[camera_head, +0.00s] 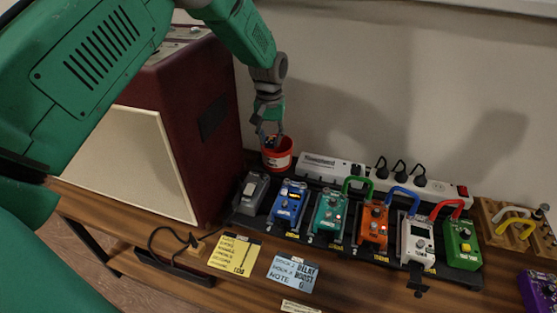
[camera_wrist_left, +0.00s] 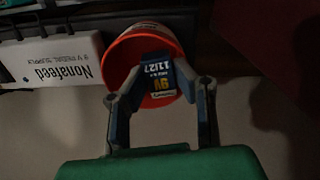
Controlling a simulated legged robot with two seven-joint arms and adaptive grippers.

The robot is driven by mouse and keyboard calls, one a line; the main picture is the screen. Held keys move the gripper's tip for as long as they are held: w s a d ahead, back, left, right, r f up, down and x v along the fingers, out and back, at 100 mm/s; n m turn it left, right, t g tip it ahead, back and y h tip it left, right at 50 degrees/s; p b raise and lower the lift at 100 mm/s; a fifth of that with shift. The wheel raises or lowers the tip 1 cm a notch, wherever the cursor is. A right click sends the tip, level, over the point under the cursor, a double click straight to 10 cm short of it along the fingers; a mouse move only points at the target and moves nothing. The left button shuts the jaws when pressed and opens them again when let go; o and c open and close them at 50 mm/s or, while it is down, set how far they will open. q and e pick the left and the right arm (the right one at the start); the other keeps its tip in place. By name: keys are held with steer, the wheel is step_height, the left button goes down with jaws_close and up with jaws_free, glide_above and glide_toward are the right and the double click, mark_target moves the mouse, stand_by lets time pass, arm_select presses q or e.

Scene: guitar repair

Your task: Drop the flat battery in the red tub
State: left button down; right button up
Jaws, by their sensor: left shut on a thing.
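The red tub (camera_head: 279,158) stands on the table between the dark red amplifier and the white power strip. It also shows in the left wrist view (camera_wrist_left: 120,58), with its open mouth toward the camera. My left gripper (camera_head: 270,136) is directly over the tub. In the left wrist view its fingers (camera_wrist_left: 162,95) are shut on a blue 9V battery (camera_wrist_left: 157,76) with yellow and white print. The battery is at the tub's mouth; I cannot tell how deep it reaches. My right gripper is not in view.
The amplifier (camera_head: 205,125) rises close left of the tub. The white power strip (camera_head: 330,168) with plugs runs to its right. A board of several coloured pedals (camera_head: 328,214) lies in front. Yellow (camera_head: 235,254) and blue (camera_head: 293,273) notes lie at the table front.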

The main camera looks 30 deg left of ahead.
arm_select(q)
steer(key=shift+a, duration=0.35)
steer(key=c, duration=1.2)
jaws_free()
steer(key=shift+d+r, duration=0.15)
steer(key=shift+d, duration=0.45)
steer(key=r, duration=0.7)
steer(key=shift+w+a, duration=0.1)
steer(key=shift+a, duration=0.25)
steer(key=r, duration=0.4)
steer(key=shift+d+r, duration=0.35)
steer(key=shift+r, duration=0.05)
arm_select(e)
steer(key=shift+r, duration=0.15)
arm_select(q)
steer(key=shift+a+f, duration=0.1)
steer(key=shift+a, duration=0.1)
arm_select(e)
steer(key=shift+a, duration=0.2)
arm_select(q)
steer(key=shift+d, duration=0.1)
